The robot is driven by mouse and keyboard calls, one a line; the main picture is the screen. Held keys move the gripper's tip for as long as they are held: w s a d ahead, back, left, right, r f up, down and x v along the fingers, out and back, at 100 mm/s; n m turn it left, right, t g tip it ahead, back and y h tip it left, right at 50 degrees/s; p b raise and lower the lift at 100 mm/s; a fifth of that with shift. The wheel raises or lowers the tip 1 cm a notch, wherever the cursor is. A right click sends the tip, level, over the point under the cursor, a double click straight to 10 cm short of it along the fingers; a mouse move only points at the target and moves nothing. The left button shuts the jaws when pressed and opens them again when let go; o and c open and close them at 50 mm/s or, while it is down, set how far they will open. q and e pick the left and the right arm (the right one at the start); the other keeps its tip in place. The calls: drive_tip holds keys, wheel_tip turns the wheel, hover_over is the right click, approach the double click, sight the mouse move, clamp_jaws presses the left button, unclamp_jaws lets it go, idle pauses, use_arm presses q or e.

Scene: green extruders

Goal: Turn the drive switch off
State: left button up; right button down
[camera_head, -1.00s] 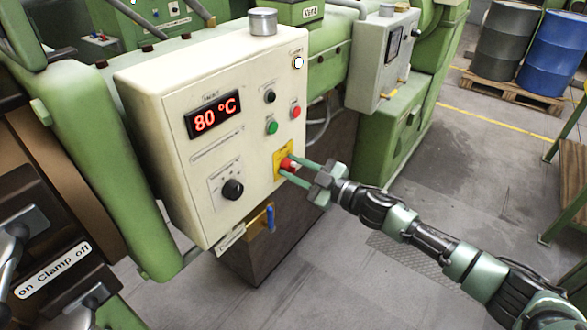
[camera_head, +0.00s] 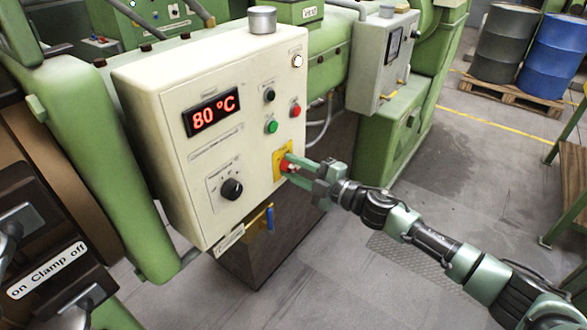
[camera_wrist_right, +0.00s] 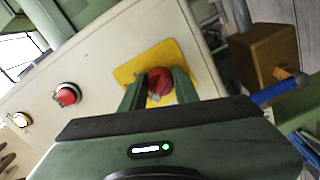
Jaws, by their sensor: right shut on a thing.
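The drive switch is a red rotary knob (camera_head: 285,166) on a yellow plate (camera_head: 276,165), low on the right of the cream control box (camera_head: 150,90). My right gripper (camera_head: 287,168) reaches in from the right with its green fingers on either side of the knob. In the right wrist view the red knob (camera_wrist_right: 160,82) sits between the two fingertips, in front of the yellow plate (camera_wrist_right: 125,75). The fingers are shut on it and partly hide it. My left gripper is not in view.
A blue-handled valve (camera_head: 270,218) is below. Barrels on a pallet (camera_head: 515,97) stand at the back right. The floor on the right is mostly open.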

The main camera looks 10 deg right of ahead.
idle(0.4)
drive_tip(key=c, duration=1.1)
unclamp_jaws()
drive_tip(key=shift+o, duration=0.2)
drive_tip(key=b+v, duration=0.2)
drive_tip(key=v, duration=0.6)
